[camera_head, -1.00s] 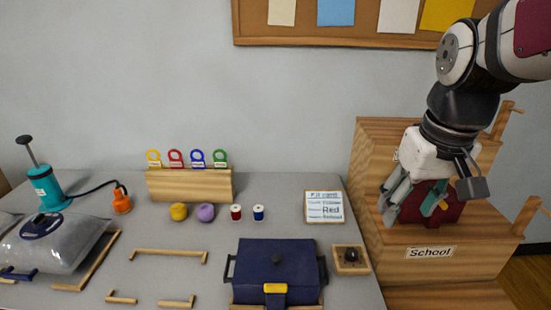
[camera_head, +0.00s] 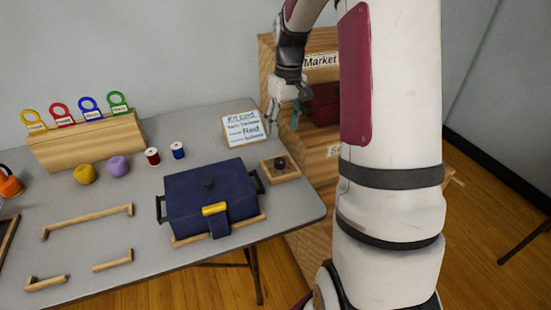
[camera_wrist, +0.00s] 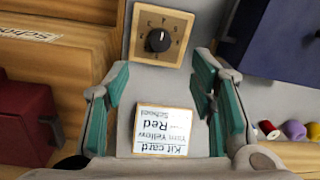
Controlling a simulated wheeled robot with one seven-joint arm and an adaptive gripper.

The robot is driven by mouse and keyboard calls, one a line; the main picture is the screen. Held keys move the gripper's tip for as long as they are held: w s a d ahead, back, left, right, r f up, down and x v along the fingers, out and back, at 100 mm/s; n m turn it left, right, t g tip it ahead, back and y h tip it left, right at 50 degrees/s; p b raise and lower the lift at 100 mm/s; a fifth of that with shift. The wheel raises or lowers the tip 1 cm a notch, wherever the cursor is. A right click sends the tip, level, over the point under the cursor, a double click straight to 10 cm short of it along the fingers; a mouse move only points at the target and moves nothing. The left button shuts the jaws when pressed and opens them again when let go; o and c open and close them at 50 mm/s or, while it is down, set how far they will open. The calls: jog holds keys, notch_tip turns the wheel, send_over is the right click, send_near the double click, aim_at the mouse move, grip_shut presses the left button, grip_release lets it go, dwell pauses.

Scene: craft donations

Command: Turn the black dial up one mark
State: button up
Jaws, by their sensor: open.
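The black dial (camera_head: 281,163) sits on a square wooden block at the table's right end. In the wrist view the dial (camera_wrist: 158,40) is seen from above, with a pale pointer line and small marks around it that are too small to read surely. My gripper (camera_head: 284,115) is above the table's right edge, near the kit card. In the wrist view my gripper (camera_wrist: 162,72) has its teal-padded fingers wide apart with nothing between them. The dial lies beyond the fingertips, apart from them.
The kit card (camera_head: 243,130) lies behind the dial block. A dark blue box (camera_head: 190,190) with a yellow latch stands left of it. Wooden shelves (camera_wrist: 75,60) with a red box (camera_wrist: 22,122) are beside the table. Thread spools (camera_head: 178,151) and yarn balls lie farther left.

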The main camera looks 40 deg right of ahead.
aim_at(281, 161)
jog(key=f, duration=0.4)
jog(key=f+b, duration=0.1)
jog(key=f, duration=0.6)
jog(key=shift+a+f+b, duration=0.3)
jog(key=shift+a+f, duration=0.1)
jog(key=shift+c, duration=0.6)
jog(key=c, duration=1.1)
